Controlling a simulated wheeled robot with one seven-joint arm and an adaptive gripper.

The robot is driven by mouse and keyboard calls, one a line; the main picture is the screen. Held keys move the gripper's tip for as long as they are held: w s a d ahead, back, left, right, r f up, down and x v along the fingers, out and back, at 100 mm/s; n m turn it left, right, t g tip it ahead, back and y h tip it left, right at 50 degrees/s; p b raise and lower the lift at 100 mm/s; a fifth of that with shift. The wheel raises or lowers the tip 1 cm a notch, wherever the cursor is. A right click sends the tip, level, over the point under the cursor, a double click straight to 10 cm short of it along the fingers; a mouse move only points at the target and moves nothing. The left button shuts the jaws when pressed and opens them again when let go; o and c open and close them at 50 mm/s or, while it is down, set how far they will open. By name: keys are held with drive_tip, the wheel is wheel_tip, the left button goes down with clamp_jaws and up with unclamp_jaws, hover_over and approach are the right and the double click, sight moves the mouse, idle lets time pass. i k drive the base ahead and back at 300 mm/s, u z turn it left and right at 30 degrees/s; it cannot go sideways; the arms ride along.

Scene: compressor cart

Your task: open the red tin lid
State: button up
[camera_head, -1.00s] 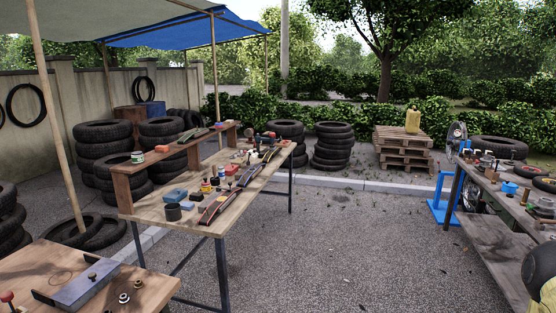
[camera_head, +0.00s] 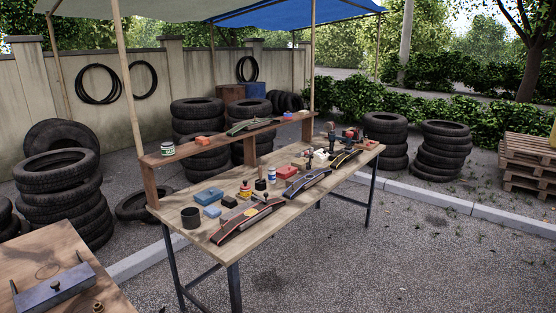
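A small red box-like thing (camera_head: 287,171) sits toward the back of the wooden workbench (camera_head: 268,232), near its middle. It may be the red tin, but it is too small to make out a lid or whether it is open. A smaller orange-red block (camera_head: 203,140) lies on the raised shelf (camera_head: 180,155) behind. My gripper does not show in this view.
The workbench also holds a blue box (camera_head: 208,196), a dark cup (camera_head: 191,217), long curved tool-like pieces (camera_head: 248,221) and bottles. A second wooden table (camera_head: 35,248) with a grey metal box (camera_head: 54,288) stands at front left. Tyre stacks (camera_head: 62,190) stand behind. Paving at front right is clear.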

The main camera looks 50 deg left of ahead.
sight(286, 170)
drive_tip(key=u, duration=0.8)
drive_tip(key=i, duration=1.1)
drive_tip(key=u, duration=1)
